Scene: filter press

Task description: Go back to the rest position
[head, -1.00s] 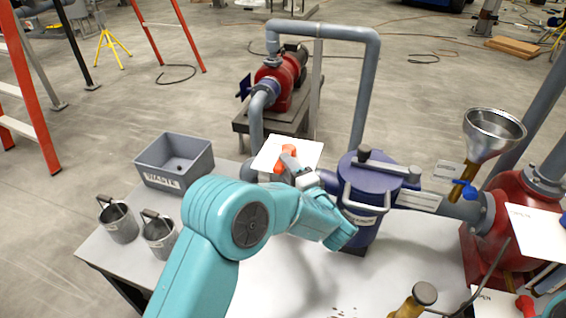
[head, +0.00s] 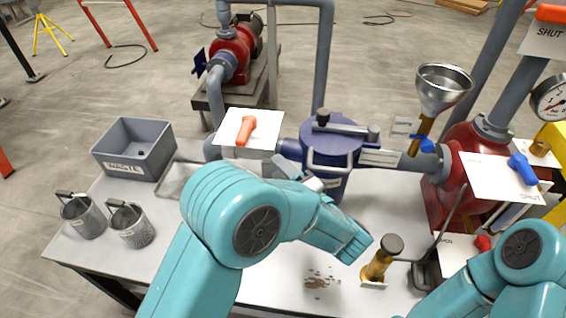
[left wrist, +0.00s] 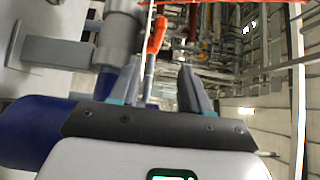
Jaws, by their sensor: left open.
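My left gripper (head: 284,161) is in front of the blue filter housing (head: 330,146), just right of and below a white plate with an orange valve handle (head: 245,130). Its forearm partly hides it in the head view. In the left wrist view the two fingers (left wrist: 160,88) stand apart with nothing held between them. The orange handle (left wrist: 156,34) shows beyond the fingers, apart from them. My right arm shows at the lower right of the head view, but its gripper is out of the picture.
A grey waste bin (head: 133,148) and two metal baskets stand on the left of the table (head: 268,288). A brass-coloured post (head: 378,266) with a dark knob stands near my left forearm. A funnel (head: 444,90), blue handles and red housing are at right. Brown spots mark the table.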

